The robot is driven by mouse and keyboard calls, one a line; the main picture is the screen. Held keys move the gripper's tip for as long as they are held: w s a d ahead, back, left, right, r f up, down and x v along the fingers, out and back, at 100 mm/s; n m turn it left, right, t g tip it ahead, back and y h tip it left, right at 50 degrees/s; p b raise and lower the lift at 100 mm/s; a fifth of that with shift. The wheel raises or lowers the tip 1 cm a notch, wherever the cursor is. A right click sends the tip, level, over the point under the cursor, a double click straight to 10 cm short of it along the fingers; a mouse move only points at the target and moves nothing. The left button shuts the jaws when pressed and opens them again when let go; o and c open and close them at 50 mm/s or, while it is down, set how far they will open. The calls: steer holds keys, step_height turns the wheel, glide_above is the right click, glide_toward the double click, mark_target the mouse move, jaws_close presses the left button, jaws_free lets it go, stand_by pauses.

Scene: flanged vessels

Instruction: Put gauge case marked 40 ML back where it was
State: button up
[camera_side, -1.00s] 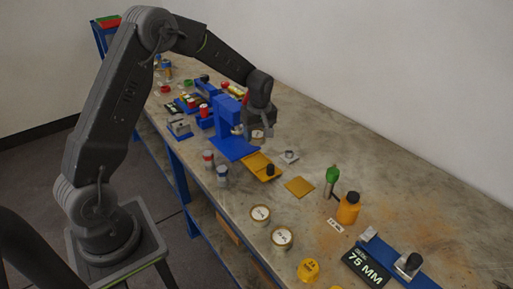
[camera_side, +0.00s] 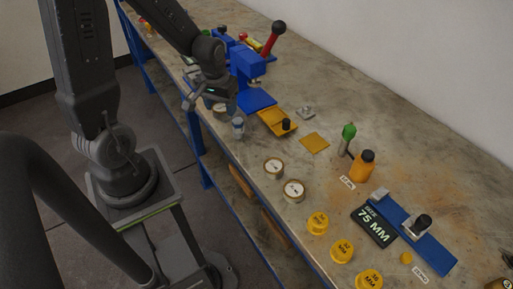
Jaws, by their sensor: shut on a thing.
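My gripper (camera_side: 208,101) is at the upper middle of the side view, near the front edge of the bench and just left of the blue press. It is shut on a round, pale-faced gauge case (camera_side: 220,110), partly hidden by the fingers; its marking is too small to read. Two similar round gauge cases with brass-coloured rims, a farther one (camera_side: 273,168) and a nearer one (camera_side: 294,190), lie on the bench near its front edge. I cannot read their markings either.
A blue press (camera_side: 250,75) with a red-knobbed lever stands behind my gripper. A small capped jar (camera_side: 238,127) and a yellow tray (camera_side: 277,122) are close by. Yellow caps (camera_side: 318,222), an orange bottle (camera_side: 363,165) and a 75 MM block (camera_side: 374,224) lie nearer. Bench between jar and gauges is bare.

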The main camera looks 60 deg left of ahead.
glide_above(257, 151)
steer(key=f, duration=0.6)
steer(key=shift+s+f, duration=0.15)
steer(key=shift+s, duration=0.1)
steer(key=shift+d+f, duration=0.15)
steer(key=shift+f, duration=1.9)
steer(key=shift+f, duration=0.1)
steer(key=o, duration=1.1)
